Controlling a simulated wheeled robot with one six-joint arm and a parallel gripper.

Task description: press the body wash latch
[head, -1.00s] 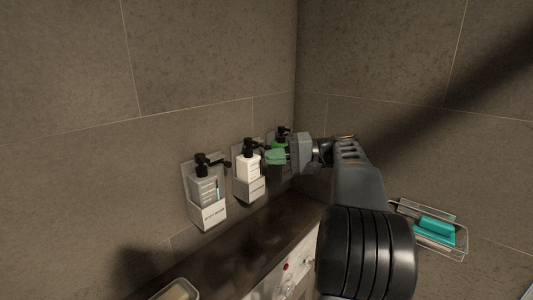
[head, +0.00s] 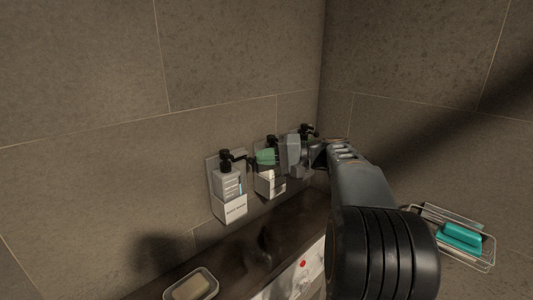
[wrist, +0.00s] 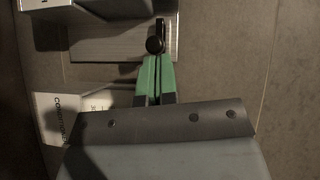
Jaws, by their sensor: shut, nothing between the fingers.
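The body wash bottle (head: 228,184) stands upright in its labelled white wall holder (head: 231,209), leftmost of the dispensers, with a black pump (head: 225,160) on top. A short black latch (head: 241,158) sticks out to the right of the pump. My gripper (head: 258,157) has green fingers, closed together and empty, pointing left just beside the latch. In the wrist view, a round black knob (wrist: 155,45), which looks like the latch end, sits right at the fingertips (wrist: 157,58). I cannot tell whether they touch.
The middle dispenser (head: 268,184) is partly hidden behind my gripper, and a third pump (head: 307,130) shows further right. A dark counter (head: 225,257) runs below with a soap dish (head: 205,288). A wire basket (head: 480,258) with a teal item hangs at right.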

